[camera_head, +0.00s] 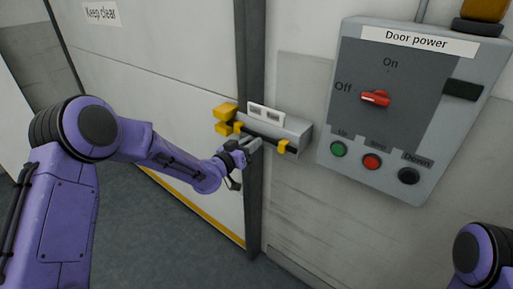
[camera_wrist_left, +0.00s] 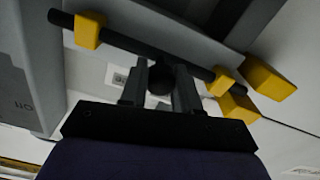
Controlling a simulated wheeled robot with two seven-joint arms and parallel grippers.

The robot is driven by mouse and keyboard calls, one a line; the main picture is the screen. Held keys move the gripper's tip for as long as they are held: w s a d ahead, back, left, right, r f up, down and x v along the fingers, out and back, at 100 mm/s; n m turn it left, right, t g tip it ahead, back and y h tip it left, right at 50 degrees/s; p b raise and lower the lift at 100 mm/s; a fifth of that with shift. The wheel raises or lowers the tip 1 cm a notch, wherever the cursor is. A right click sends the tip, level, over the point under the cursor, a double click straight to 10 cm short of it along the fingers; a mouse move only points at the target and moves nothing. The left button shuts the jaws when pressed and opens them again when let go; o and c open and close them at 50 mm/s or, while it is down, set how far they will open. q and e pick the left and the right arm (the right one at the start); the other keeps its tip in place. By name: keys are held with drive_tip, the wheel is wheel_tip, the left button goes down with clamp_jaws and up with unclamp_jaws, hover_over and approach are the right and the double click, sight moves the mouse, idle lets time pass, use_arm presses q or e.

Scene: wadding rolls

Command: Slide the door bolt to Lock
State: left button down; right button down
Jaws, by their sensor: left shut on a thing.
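The door bolt is a dark rod (camera_head: 268,139) running through yellow brackets on a grey housing (camera_head: 297,131) beside the door edge. Yellow keeper blocks (camera_head: 226,111) sit on the door at the rod's left end. A white label plate (camera_head: 266,113) is above the bolt; its words are too small to read. My left gripper (camera_head: 250,143) is at the middle of the bolt. In the left wrist view its fingers are shut on the bolt's dark round knob (camera_wrist_left: 160,80), with the rod (camera_wrist_left: 130,43) just beyond. My right gripper is out of view.
A grey "Door power" box (camera_head: 408,110) is on the wall to the right, its red switch (camera_head: 375,98) pointing at Off. Green, red and black buttons sit below. The pale door (camera_head: 160,80) bears a "Keep clear" sign (camera_head: 101,13). The floor (camera_head: 150,240) in front is clear.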

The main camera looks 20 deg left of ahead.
sight(248, 132)
use_arm(q)
drive_tip(key=a, duration=0.2)
drive_tip(key=w+a, duration=0.1)
drive_tip(key=a, duration=0.1)
drive_tip(key=shift+w+a, duration=0.1)
drive_tip(key=shift+w, duration=0.1)
drive_tip(key=shift+r, duration=0.1)
drive_tip(key=c, duration=1.1)
unclamp_jaws()
drive_tip(key=o, duration=0.3)
drive_tip(key=shift+a, duration=0.2)
drive_tip(key=shift+d, duration=0.1)
